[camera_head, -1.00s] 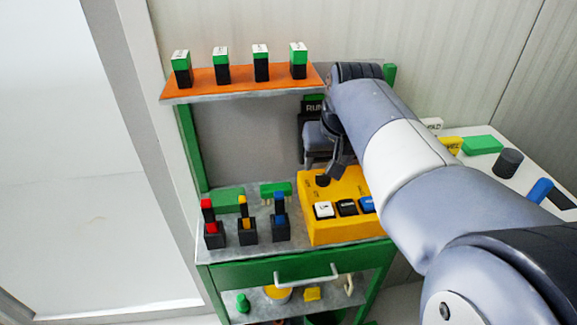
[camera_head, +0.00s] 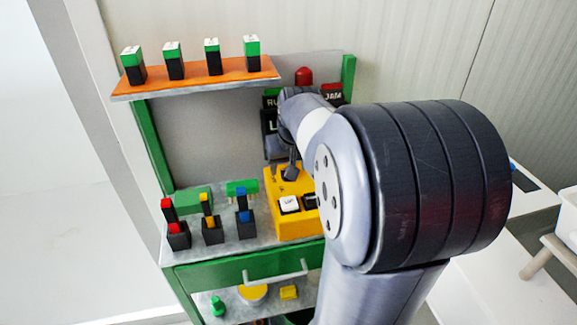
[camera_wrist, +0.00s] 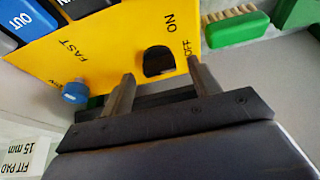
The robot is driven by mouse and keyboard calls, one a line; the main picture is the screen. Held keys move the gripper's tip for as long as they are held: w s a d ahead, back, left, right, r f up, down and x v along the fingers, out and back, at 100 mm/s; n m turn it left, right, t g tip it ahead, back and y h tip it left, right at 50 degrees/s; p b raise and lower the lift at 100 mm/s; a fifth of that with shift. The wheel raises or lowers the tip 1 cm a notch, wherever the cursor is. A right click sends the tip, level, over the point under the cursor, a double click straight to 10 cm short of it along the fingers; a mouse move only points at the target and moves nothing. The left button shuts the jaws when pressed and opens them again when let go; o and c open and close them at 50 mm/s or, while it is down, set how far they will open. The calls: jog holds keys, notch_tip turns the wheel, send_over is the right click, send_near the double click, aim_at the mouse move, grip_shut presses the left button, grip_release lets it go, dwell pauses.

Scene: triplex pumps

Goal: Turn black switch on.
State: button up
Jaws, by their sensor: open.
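The black switch (camera_wrist: 158,61) is a dark rounded knob on the yellow control box (camera_wrist: 110,35). The labels ON and OFF are printed beside it, and I cannot tell which one it points to. My gripper (camera_wrist: 160,72) is open, with one finger on each side of the switch in the wrist view. I cannot tell whether the fingers touch it. In the head view my gripper (camera_head: 287,163) is over the back of the yellow box (camera_head: 283,228), and my arm hides the box's right part.
A blue knob (camera_wrist: 75,92) by the label FAST sits left of the fingers. A green brush (camera_wrist: 237,28) lies to the right. Red, yellow and blue lever units (camera_head: 247,224) stand left of the box. An orange shelf (camera_head: 195,82) with several green-black blocks hangs above.

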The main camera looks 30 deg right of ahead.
jog(key=shift+w+f, duration=0.15)
jog(key=shift+f, duration=0.2)
jog(key=shift+c, duration=0.2)
jog(key=c, duration=0.9)
